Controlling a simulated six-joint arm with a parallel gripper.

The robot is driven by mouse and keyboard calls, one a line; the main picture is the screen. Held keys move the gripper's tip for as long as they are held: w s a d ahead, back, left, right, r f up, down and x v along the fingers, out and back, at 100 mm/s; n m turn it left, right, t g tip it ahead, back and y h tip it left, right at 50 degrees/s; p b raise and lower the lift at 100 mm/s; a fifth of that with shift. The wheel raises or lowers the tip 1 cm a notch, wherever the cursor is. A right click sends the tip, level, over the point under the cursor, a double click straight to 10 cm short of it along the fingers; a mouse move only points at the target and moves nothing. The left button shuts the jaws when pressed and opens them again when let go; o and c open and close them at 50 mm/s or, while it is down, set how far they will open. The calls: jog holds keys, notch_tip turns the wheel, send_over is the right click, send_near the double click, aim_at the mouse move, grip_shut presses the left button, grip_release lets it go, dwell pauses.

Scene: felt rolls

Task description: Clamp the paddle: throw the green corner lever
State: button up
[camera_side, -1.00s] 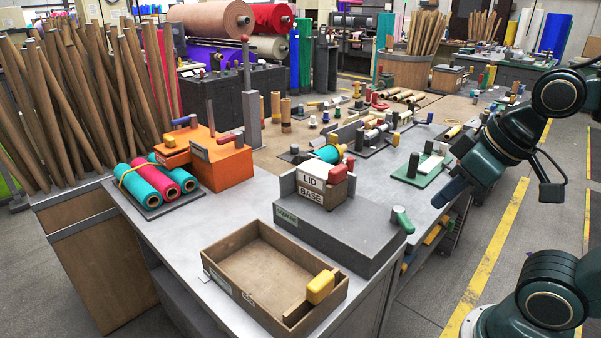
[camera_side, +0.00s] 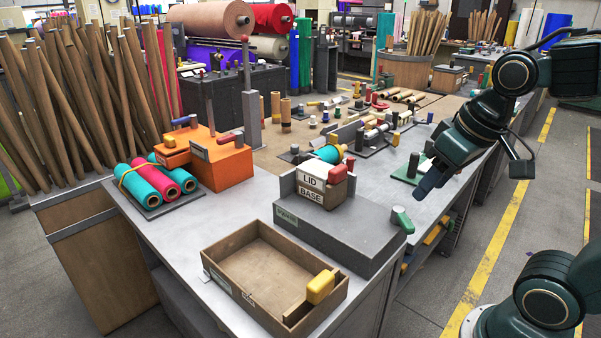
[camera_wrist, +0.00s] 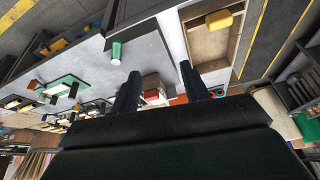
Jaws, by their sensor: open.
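The green corner lever (camera_side: 402,219) stands at the right corner of a grey block (camera_side: 335,237) on the table. It also shows in the wrist view (camera_wrist: 117,51), apart from my fingers. A white box marked LID and BASE (camera_side: 311,187) with a red piece (camera_side: 338,174) sits on the same block, against an upright grey plate. My gripper (camera_side: 422,190) is above and behind the lever in the side view, clear of it. In the wrist view my two fingers (camera_wrist: 160,85) are spread apart with nothing held between them. I cannot tell which object is the paddle.
A wooden tray (camera_side: 222,284) with a yellow-handled tool (camera_side: 320,287) lies in front of the block. An orange box (camera_side: 222,160) and teal and pink rolls (camera_side: 165,181) are at the left. A green board (camera_side: 408,169) and other fixtures lie behind the block.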

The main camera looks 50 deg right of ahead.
jog(key=w+d+f+m+g, duration=0.2)
jog(key=w+d+m+g, duration=0.1)
jog(key=w+d, duration=0.3)
jog(key=m+g, duration=0.1)
jog(key=m, duration=0.2)
send_over(408, 222)
notch_tip(408, 222, down, 4)
jog(key=shift+w+d, duration=0.1)
jog(key=shift+f, duration=0.1)
jog(key=shift+f, duration=6.8)
grip_shut()
